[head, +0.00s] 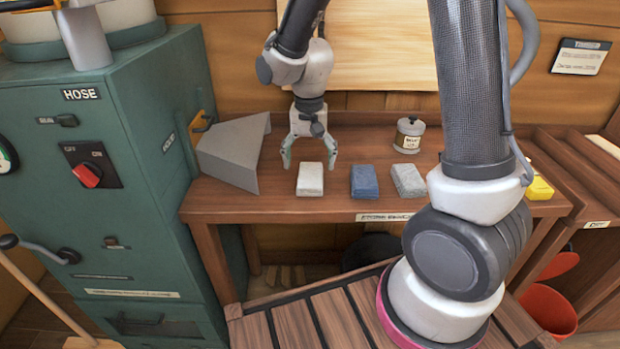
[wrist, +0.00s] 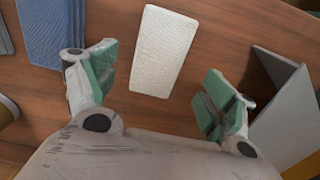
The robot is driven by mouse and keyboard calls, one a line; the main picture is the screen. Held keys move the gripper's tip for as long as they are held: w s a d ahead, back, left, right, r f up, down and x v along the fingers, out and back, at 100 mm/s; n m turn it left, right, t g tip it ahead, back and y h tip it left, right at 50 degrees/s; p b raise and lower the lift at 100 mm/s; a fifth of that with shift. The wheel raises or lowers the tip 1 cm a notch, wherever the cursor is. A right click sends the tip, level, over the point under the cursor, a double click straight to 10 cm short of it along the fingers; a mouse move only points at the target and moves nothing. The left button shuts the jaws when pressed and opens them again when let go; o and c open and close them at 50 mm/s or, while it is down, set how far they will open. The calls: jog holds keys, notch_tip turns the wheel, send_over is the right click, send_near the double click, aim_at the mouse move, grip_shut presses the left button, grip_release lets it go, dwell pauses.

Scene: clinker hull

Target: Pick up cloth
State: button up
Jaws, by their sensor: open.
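A white, textured block-like folded cloth (head: 310,180) lies on the brown wooden bench; it also shows in the wrist view (wrist: 164,50). A blue folded cloth (head: 364,182) lies to its right in the head view, and in the wrist view it is at the upper left (wrist: 50,28). A grey one (head: 408,181) lies further right. My gripper (head: 310,157) is open and empty, with its fingers pointing down just behind the white cloth. In the wrist view, the green-padded fingertips (wrist: 160,82) are spread on either side of the white cloth's near end, apart from it.
A grey wedge-shaped block (head: 232,152) stands left of the white cloth, close to one finger in the wrist view. A lidded jar (head: 409,135) stands behind the grey cloth. A yellow item (head: 540,188) lies at the right. A green cabinet (head: 150,130) borders the bench's left.

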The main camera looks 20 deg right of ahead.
aim_at(310, 173)
jog(key=f, duration=0.4)
jog(key=shift+s+d+f, duration=0.1)
jog(key=shift+s+f, duration=0.1)
jog(key=shift+s, duration=0.1)
jog(key=c, duration=1.1)
notch_tip(310, 173, up, 10)
jog(key=shift+r, duration=0.1)
